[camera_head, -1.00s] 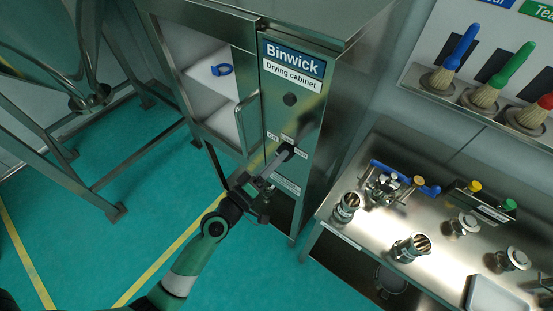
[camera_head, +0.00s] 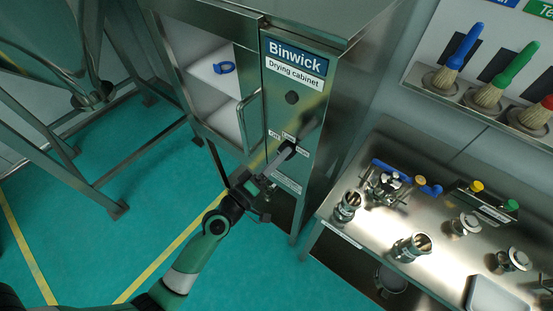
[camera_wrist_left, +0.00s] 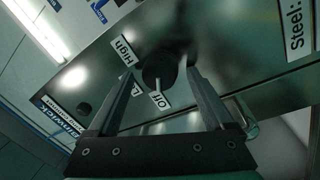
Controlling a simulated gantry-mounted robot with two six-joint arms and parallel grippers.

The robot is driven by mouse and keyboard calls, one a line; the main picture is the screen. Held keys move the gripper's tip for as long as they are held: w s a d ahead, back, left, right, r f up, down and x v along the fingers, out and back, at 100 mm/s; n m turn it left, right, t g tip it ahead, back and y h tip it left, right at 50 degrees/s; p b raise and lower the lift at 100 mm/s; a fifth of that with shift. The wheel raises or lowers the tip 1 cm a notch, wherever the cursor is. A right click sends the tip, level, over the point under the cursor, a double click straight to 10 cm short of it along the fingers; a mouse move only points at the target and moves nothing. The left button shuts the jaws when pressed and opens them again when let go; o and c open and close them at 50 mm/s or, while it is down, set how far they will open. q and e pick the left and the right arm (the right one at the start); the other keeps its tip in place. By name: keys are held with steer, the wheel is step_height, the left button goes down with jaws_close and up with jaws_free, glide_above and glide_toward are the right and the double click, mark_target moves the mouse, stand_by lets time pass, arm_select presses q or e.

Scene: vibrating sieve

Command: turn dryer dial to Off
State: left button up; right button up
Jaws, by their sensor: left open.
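The drying cabinet (camera_head: 293,80) stands in the middle of the head view with its panel facing me. The black dryer dial (camera_wrist_left: 160,68) shows in the left wrist view, ringed by labels reading High, Off and one partly hidden. Its pale pointer mark lines up with the Off label (camera_wrist_left: 158,100). My left gripper (camera_wrist_left: 161,72) is open, with one finger on each side of the dial; whether either finger touches it I cannot tell. In the head view my left gripper (camera_head: 283,153) reaches the lower panel and largely hides the dial. My right gripper is out of view.
A vertical door handle (camera_head: 242,122) is left of the panel, close to my left arm. A blue ring (camera_head: 223,68) lies inside the cabinet. A steel bench (camera_head: 372,226) with metal fittings stands at the right, below several brushes (camera_head: 490,92). Floor is clear at lower left.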

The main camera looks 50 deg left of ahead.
arm_select(q)
steer(key=s+d+f+b, duration=0.1)
steer(key=s+b, duration=0.2)
steer(key=s, duration=0.8)
steer(key=shift+s+d+f+b, duration=0.15)
steer(key=shift+s+b, duration=0.1)
steer(key=shift+b, duration=0.1)
